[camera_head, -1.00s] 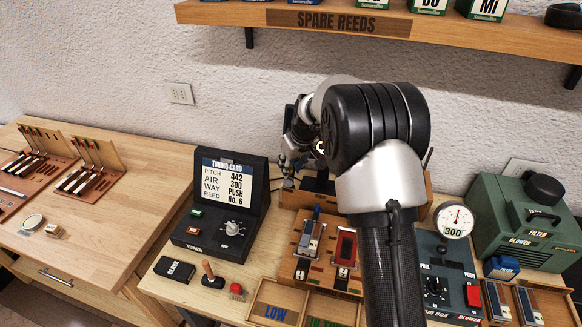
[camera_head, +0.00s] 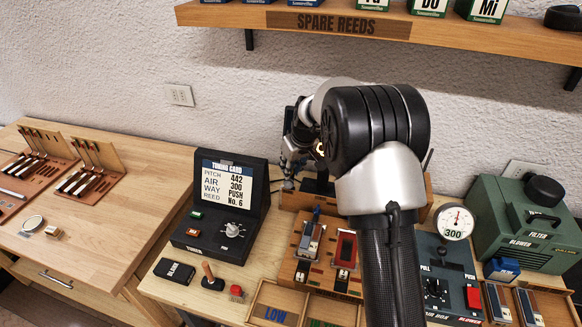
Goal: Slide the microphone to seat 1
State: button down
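My gripper (camera_head: 289,168) shows small beside the dark joint of my arm, pointing down at the back left of the wooden stand. Its fingertips are too small and too crowded to tell open from shut. A small dark piece (camera_head: 288,185) just under the fingertips, at the end of a thin cable from the tuner, looks like the microphone. I cannot tell whether the fingers touch it. The wooden stand (camera_head: 287,268) holds a blue-grey reed piece and a red-framed slot in front. My arm hides part of the stand, and no seat 1 mark is readable.
The black tuner (camera_head: 200,235) with its card stands left of the stand. A divided wooden tray (camera_head: 290,290) lies in front. The pressure gauge (camera_head: 454,221) and green blower (camera_head: 510,230) stand right. The spare reeds shelf (camera_head: 235,14) is above. The left wooden top has clear room.

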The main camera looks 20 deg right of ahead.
jog(key=shift+d, duration=0.1)
jog(key=s+d+b, duration=0.2)
jog(key=s+d, duration=0.3)
jog(key=d, duration=0.4)
jog(key=shift+b, duration=0.35)
jog(key=shift+s, duration=0.1)
jog(key=c, duration=1.7)
grip_release()
jog(key=shift+r, duration=0.1)
jog(key=v, duration=1.1)
jog(key=shift+s+r, duration=0.3)
jog(key=shift+r, duration=0.05)
